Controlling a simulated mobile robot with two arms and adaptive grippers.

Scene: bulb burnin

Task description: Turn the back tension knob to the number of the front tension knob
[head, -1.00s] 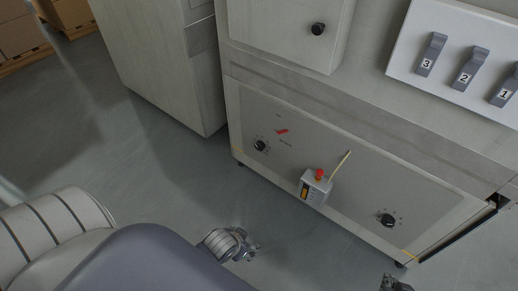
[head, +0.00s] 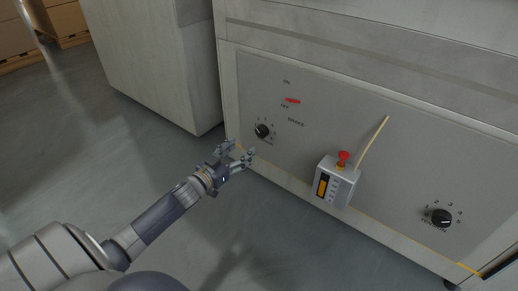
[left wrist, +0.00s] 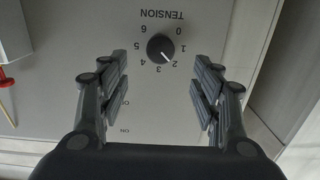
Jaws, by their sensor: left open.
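A black tension knob (head: 262,131) sits on the left part of the grey panel. In the left wrist view, the knob (left wrist: 160,47) appears upside down, with TENSION printed beside it and its white pointer near 2. A second black tension knob (head: 441,217) sits at the panel's right, its pointer turned rightward, seemingly near 5. Which is front or back I cannot tell. My left gripper (head: 240,154) is open and empty just below and left of the left knob. In the left wrist view its fingers (left wrist: 162,85) stand apart on either side of the knob, not visibly touching it.
A red brake switch (head: 292,101) sits above the left knob. A grey box (head: 337,184) with a red button juts from the panel between the knobs, a pale rod beside it. A cabinet (head: 160,65) stands at left. The floor below is clear.

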